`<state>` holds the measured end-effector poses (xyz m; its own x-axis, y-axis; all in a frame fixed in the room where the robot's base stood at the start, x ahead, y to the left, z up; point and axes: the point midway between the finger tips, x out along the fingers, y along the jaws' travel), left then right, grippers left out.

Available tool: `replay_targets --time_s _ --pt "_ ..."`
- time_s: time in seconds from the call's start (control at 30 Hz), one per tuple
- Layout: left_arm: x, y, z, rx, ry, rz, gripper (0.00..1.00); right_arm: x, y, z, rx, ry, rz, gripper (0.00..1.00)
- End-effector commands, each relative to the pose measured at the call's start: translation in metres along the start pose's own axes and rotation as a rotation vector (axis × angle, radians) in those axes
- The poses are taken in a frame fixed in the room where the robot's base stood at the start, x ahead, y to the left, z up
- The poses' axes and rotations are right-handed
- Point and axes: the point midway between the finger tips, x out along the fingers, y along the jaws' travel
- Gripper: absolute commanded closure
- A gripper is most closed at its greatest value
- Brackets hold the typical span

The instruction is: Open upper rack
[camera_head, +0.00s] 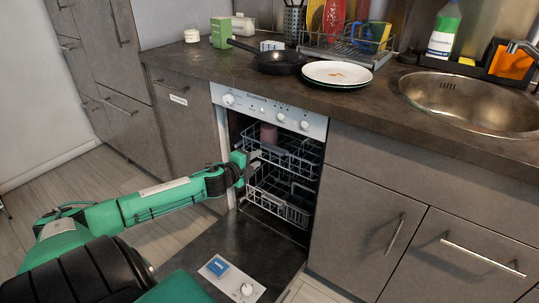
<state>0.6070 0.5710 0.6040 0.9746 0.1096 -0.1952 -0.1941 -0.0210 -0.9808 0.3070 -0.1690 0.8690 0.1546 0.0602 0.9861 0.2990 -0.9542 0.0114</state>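The dishwasher stands open under the counter, its dark door (246,249) folded down flat. Its upper rack (290,157) is a wire rack inside the cavity, with a reddish-brown cup (268,134) in it. The lower rack (280,195) sits below it. My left gripper (246,165) is at the left front of the upper rack, close to its front edge. I cannot tell whether it touches the rack, and its fingers are too small and partly hidden to show if they are open or shut. My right gripper is not in view.
The counter (387,103) above holds a pan (280,62), stacked plates (337,73), a dish drainer (350,50) and a sink (470,100). Cabinets (367,200) flank the dishwasher on both sides. The lowered door lies below my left arm, with a blue item (218,267) on it.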

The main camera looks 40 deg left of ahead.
Motion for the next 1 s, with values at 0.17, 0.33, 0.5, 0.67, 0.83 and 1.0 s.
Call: replay_targets --time_s 0.17,0.33,0.5,0.67,0.83,1.0 --pt "0.018 0.000 0.000 -0.001 0.000 -0.003 0.70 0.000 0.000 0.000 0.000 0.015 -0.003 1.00" --pt "0.034 -0.001 0.000 -0.001 0.000 -0.003 0.70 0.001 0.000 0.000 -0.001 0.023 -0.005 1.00" --pt "0.050 0.000 0.000 -0.001 0.000 -0.003 0.70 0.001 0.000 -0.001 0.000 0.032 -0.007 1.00" --pt "0.065 0.000 0.000 -0.003 0.001 -0.002 0.70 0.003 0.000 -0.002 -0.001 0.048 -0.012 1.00" --pt "0.077 0.000 0.000 -0.001 0.000 -0.001 0.70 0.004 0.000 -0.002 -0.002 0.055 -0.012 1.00" --pt "0.085 0.000 0.000 -0.001 0.000 0.000 0.70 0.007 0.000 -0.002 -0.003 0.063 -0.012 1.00"
